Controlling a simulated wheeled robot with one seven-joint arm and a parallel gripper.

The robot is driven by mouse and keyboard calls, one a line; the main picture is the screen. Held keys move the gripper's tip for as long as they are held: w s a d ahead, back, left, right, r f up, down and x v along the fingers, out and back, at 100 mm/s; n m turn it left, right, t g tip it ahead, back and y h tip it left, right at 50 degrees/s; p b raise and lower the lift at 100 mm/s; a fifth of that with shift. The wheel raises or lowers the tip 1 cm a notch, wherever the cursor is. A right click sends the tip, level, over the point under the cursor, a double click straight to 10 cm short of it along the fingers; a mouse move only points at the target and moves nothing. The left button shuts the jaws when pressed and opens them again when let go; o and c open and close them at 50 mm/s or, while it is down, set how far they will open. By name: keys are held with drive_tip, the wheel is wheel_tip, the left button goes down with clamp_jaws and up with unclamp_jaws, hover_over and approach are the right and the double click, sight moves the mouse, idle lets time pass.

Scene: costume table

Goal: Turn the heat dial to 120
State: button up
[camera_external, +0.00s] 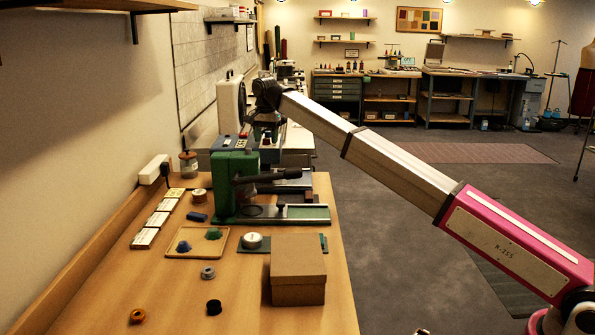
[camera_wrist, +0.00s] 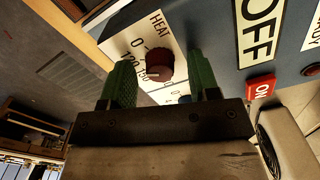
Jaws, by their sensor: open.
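The heat dial (camera_wrist: 160,66) is a dark red round knob on a white plate marked HEAT (camera_wrist: 157,22), with the marks 0, 120 and 150 beside it. My gripper (camera_wrist: 160,57) is open, with one green finger on each side of the dial. Whether the fingers touch the knob, I cannot tell. The dial's pointer is not clear, so I cannot read its setting. In the external view my arm reaches to the machine (camera_external: 232,143) behind the green press, and the dial is too small to make out there.
The green press (camera_external: 235,185) stands in front of the machine. A cardboard box (camera_external: 298,275) and a tray (camera_external: 183,247) are on the near table.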

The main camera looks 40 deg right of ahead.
wheel_tip(320, 180, up, 11)
drive_tip(key=shift+f, duration=0.15)
idle(0.4)
